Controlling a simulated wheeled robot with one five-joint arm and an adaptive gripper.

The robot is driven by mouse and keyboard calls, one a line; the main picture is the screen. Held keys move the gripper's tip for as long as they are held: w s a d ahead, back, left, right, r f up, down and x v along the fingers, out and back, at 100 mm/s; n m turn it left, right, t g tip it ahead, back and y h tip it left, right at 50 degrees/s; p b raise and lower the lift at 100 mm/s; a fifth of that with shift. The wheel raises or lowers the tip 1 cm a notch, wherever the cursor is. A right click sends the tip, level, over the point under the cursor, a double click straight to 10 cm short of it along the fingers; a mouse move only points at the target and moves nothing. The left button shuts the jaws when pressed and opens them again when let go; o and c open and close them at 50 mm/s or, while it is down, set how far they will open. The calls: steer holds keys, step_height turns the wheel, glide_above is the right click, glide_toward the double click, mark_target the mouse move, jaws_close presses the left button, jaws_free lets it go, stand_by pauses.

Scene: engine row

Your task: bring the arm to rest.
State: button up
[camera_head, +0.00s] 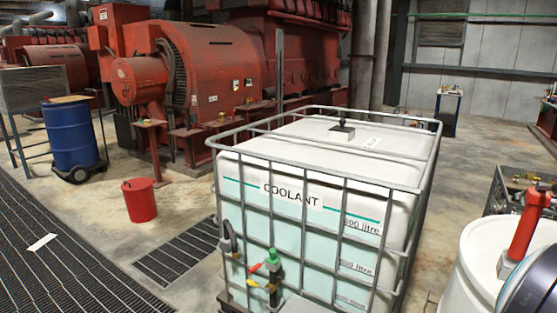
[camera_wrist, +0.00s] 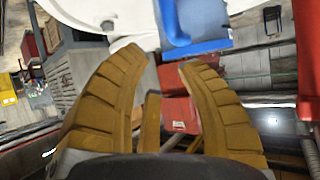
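My gripper (camera_wrist: 163,62) shows in the wrist view, with two ribbed yellow-brown fingers reaching up from the bottom edge. The fingertips stand apart, and background shows through the gap between them. Nothing is held between the fingers. White and blue parts, probably my own body, fill the top of the wrist view beyond the fingertips. My gripper does not clearly show in the head view.
A caged white coolant tank (camera_head: 268,226) stands close in front. A red bucket (camera_head: 140,201) and a blue drum (camera_head: 73,135) on a wheeled stand are at left. Red engines (camera_head: 215,62) line the back. Floor grating (camera_head: 40,250) runs along the left; bare floor lies between.

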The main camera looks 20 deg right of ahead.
steer(key=a+f+g+y, duration=0.1)
steer(key=a+f+y, duration=0.4)
steer(key=a+f, duration=0.45)
steer(key=a+f+y, duration=0.4)
steer(key=a+f, duration=0.3)
steer(key=a, duration=0.5)
steer(key=w+a+r+n+t+y, duration=0.1)
steer(key=w+a+n, duration=0.2)
steer(key=a, duration=0.8)
steer(key=w+a+r+n+t+y, duration=0.1)
steer(key=w+a+r+n, duration=0.1)
steer(key=a+n, duration=0.5)
steer(key=w+a+r+n+t+y, duration=0.1)
steer(key=w+a+n, duration=0.4)
steer(key=a, duration=1)
steer(key=shift+a+r+n, duration=0.35)
steer(key=shift+n, duration=0.15)
